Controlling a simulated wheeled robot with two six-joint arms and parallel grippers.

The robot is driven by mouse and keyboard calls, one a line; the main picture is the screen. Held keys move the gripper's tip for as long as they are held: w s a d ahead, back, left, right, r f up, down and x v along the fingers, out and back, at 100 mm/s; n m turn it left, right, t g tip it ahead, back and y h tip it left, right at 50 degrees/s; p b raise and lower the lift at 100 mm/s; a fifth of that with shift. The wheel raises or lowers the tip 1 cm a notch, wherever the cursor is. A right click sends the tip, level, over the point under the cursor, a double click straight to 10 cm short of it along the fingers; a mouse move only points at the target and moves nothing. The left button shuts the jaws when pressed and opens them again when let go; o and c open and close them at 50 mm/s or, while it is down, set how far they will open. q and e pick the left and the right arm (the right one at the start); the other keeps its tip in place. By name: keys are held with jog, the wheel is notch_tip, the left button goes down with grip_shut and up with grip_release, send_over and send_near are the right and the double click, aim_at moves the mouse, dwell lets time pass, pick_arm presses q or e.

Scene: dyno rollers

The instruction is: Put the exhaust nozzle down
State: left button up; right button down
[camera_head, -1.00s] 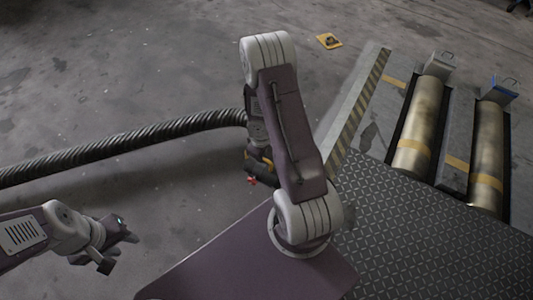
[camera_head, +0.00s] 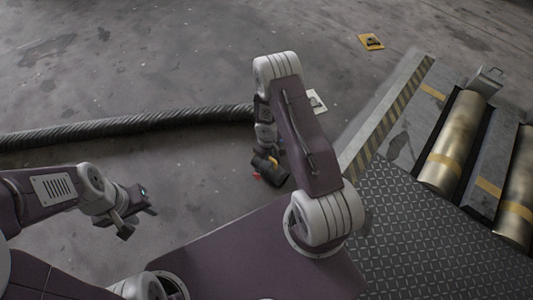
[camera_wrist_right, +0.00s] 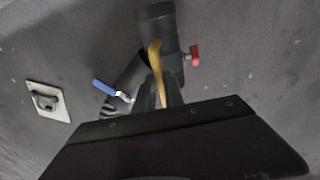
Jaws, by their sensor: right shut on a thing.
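The exhaust nozzle (camera_head: 270,168) is a dark tube with a red knob, partly hidden behind my right arm in the head view. I cannot tell whether the nozzle touches the floor. My left gripper (camera_head: 138,217) is empty and open, off to the left.
A ribbed black hose (camera_head: 120,127) runs from the left toward the nozzle. A small pale plate (camera_head: 317,102) lies on the floor behind my right arm. A striped edge (camera_head: 388,115) and metal rollers (camera_head: 452,140) are at right.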

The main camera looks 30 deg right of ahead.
jog(key=c, duration=1.4)
grip_release()
jog(key=shift+c, duration=0.2)
jog(key=shift+r, duration=0.1)
